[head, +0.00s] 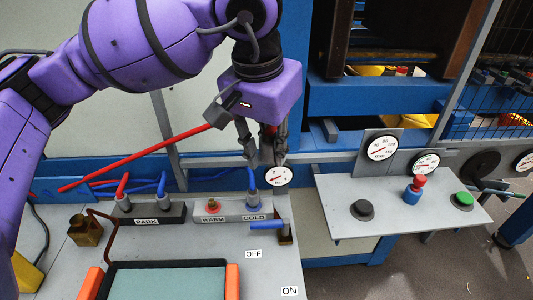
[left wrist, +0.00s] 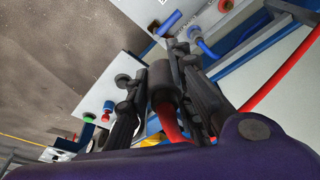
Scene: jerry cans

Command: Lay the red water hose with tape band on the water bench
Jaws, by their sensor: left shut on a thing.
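My left gripper (head: 265,154) is shut on the dark end fitting (left wrist: 162,84) of a red hose; red hose shows just below the fitting (left wrist: 168,122) in the left wrist view. It holds this end above the bench's back edge, near a round gauge. In the head view a red hose (head: 135,159) runs from the bench's left back up to behind the gripper. I cannot make out a tape band. The grey water bench (head: 190,240) carries a PARK block (head: 146,221) with a red and a blue plug, and a WARM/COLD block (head: 233,217). My right gripper is not in view.
A blue hose plug (head: 252,192) stands at COLD. A blue-handled valve (head: 267,225) sits by the OFF label, a brass block (head: 85,230) at left, a teal-topped tray (head: 167,284) in front. A grey panel with buttons (head: 398,205) is at right.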

